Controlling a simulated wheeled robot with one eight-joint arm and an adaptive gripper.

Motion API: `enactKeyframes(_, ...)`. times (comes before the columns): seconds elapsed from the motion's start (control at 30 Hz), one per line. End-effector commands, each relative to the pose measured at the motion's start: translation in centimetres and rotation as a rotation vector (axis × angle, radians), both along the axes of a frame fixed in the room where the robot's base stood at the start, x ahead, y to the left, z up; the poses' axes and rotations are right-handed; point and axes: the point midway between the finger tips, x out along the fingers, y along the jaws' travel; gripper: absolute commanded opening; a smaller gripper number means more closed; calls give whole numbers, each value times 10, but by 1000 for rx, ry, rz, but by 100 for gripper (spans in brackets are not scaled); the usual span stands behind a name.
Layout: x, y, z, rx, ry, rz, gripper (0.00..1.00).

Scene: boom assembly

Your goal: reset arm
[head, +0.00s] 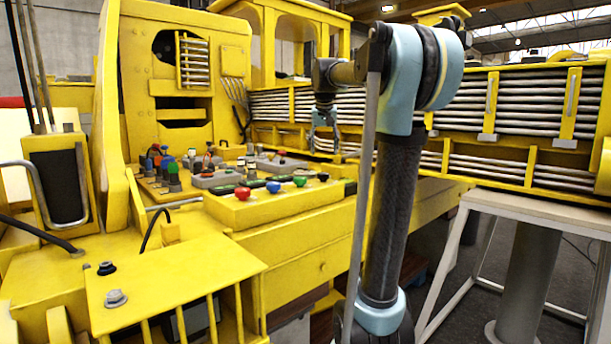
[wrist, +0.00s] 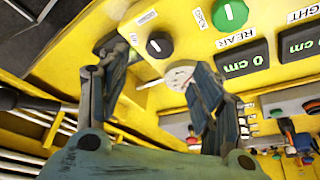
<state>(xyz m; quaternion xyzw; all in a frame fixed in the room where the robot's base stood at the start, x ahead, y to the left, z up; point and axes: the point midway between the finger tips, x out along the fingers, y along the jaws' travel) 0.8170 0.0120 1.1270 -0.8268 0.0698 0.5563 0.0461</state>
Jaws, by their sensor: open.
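My gripper (head: 324,138) hangs from my raised arm in the head view, in front of the yellow machine and above and behind its control panel (head: 290,200). In the wrist view my gripper (wrist: 152,62) has its two fingers spread apart, with nothing held between them. A panel face with a black knob (wrist: 159,45), a round white gauge (wrist: 181,76) and a green knob (wrist: 231,13) shows beyond the fingers. I cannot tell the exact gap to it.
Red (head: 242,193), blue and green knobs stand on the control panel. A bank of stacked pipes (head: 490,105) runs behind my arm. A white-framed table (head: 540,207) stands at the right. A yellow railed platform (head: 160,285) fills the lower left.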

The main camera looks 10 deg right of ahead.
Motion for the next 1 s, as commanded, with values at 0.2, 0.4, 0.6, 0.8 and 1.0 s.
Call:
enactKeyframes(0.2,-61,-5,-39,-1,30,23,60)
enactKeyframes(0.4,-127,-9,-88,-3,61,53,60)
enactKeyframes(0.6,-192,-12,-145,-2,94,82,60)
enactKeyframes(0.8,-255,-14,-207,-1,124,113,60)
enactKeyframes(1.0,-316,-14,-275,3,155,145,60)
